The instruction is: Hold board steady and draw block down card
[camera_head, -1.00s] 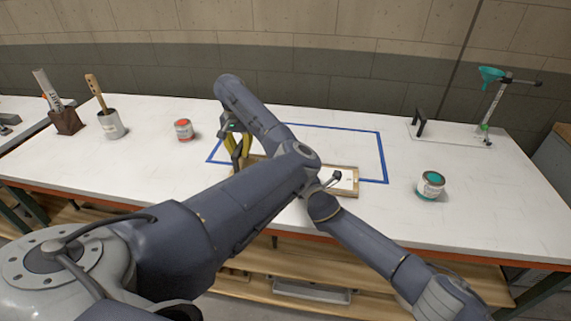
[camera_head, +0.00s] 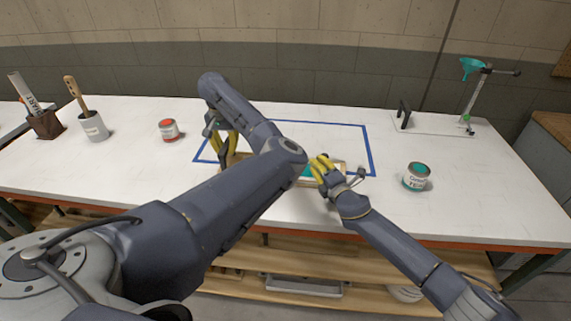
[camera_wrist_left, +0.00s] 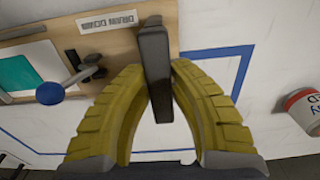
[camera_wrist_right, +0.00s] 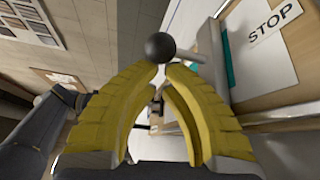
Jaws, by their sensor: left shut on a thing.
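My left gripper (camera_wrist_left: 158,80) is shut on a dark upright handle (camera_wrist_left: 154,45) beside the label end of the wooden board (camera_wrist_left: 115,58). A dark clamp (camera_wrist_left: 85,63) with a blue ball-ended lever (camera_wrist_left: 50,93) stands nearby. The white card (camera_wrist_right: 265,70) carries teal paint, seen in the left wrist view. My right gripper (camera_wrist_right: 163,68) is at the board's STOP end, fingertips close together at a dark ball knob (camera_wrist_right: 160,46) with a short metal rod. Whether they pinch it is unclear. The block itself is mostly hidden. In the head view, the right gripper (camera_head: 320,166) is over the board.
A red-labelled can (camera_head: 169,130) stands left of the blue taped outline (camera_head: 371,145), and a teal-topped can (camera_head: 416,176) right of it. A brush pot (camera_head: 94,126) is far left. A funnel stand (camera_head: 470,100) is back right. My left arm crosses the front of the table.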

